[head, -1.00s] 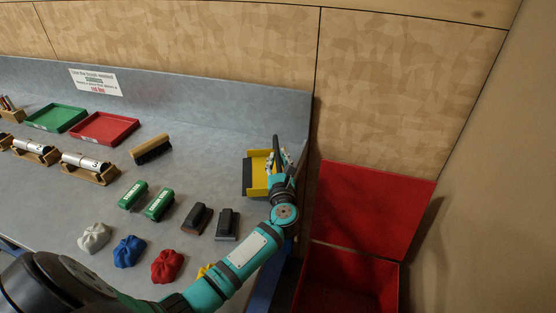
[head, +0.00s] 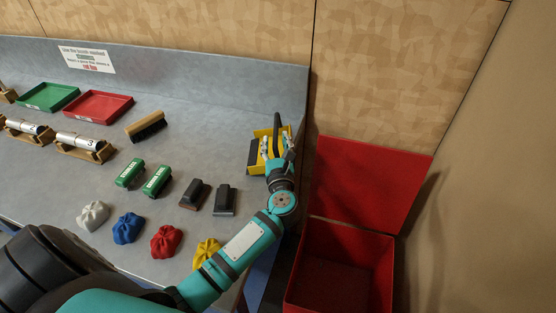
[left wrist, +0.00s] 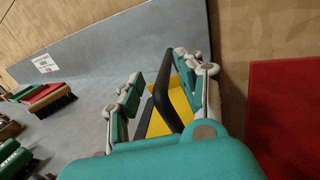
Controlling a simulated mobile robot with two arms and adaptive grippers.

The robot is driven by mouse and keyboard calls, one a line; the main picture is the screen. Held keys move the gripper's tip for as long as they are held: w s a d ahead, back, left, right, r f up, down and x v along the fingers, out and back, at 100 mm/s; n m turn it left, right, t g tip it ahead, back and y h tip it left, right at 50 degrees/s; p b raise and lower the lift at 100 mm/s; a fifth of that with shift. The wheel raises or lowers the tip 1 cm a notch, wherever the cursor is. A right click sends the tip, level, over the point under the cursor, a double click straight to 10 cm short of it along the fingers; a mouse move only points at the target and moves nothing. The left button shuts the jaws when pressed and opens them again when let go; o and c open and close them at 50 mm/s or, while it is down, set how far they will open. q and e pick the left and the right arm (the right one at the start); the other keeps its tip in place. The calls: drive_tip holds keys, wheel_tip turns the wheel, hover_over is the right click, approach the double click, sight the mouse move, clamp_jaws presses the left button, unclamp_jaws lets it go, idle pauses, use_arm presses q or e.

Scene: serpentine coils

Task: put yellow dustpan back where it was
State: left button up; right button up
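The yellow dustpan (head: 253,158) lies at the right end of the grey table, beside the table's right edge. Its black handle (left wrist: 165,95) stands up between the fingers of my left gripper (head: 277,146). In the left wrist view, the two fingers of my left gripper (left wrist: 168,95) are apart, with visible gaps beside the handle. Part of the yellow pan shows behind and below the handle. The fingers and wrist hide much of the pan in the head view. My right gripper is not in view.
An open red bin (head: 345,228) stands right of the table, its lid raised. Dark erasers (head: 224,199), green blocks (head: 157,180) and coloured bags (head: 167,242) lie left of my arm. A brush (head: 146,126) and red tray (head: 98,106) are farther left. Table between brush and dustpan is clear.

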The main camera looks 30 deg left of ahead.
use_arm(q)
drive_tip(key=b+v, duration=0.1)
drive_tip(key=v, duration=0.7)
